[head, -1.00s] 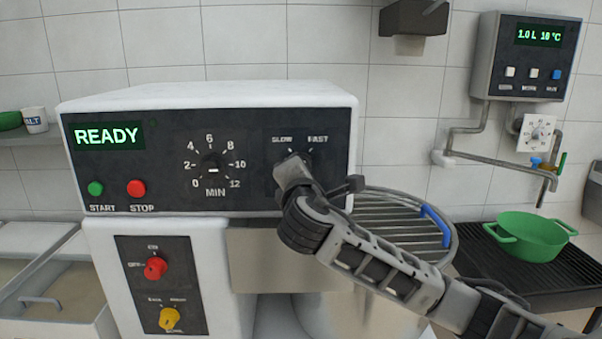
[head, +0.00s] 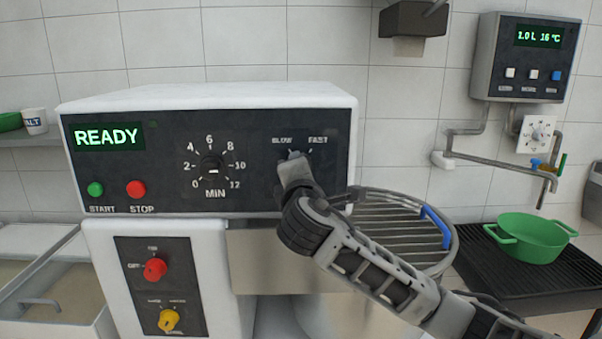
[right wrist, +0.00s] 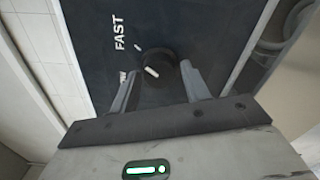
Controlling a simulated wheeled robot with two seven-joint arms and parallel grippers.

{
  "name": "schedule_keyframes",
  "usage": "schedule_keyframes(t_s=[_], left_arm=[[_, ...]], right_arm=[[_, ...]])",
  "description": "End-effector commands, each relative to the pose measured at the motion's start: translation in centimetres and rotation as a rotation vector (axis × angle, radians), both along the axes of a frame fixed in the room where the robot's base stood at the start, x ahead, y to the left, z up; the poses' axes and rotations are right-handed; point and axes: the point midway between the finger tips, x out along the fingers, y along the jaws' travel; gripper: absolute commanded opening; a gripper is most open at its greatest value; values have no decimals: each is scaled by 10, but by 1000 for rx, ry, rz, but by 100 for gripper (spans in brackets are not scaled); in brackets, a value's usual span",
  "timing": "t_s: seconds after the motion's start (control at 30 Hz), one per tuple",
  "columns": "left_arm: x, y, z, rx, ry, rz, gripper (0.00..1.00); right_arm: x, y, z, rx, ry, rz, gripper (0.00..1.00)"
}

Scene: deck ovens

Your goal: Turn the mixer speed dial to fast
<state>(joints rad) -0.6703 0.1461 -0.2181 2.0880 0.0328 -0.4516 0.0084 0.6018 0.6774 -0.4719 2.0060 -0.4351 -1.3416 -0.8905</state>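The mixer speed dial (right wrist: 165,59) is a round black knob with a white pointer mark, on the dark mixer panel (head: 258,190). Its mark leans to the SLOW side, away from the FAST label (head: 318,140). In the head view my right gripper (head: 291,165) hides most of the dial. In the right wrist view the right gripper (right wrist: 160,76) has its fingers apart, one on each side of the dial. I cannot tell whether either finger touches it. My left gripper is not in view.
The timer dial (head: 212,166) is left of my right gripper, with a red STOP button (head: 136,188) and a green START button (head: 95,189). A wire guard (head: 400,232) is at the lower right. A green pot (head: 532,238) stands on a dark rack.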

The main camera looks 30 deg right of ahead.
Motion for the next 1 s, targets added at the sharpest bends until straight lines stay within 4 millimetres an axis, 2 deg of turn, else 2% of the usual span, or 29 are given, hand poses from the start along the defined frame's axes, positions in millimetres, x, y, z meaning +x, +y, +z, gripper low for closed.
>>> schedule_keyframes(t_s=[0.33,0.47,1.0], left_arm=[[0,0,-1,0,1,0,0],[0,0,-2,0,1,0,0],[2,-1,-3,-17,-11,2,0]], right_arm=[[-1,1,1,-2,-1,0,59],[-10,7,0,-2,-2,2,59],[-112,69,0,1,0,5,59]])
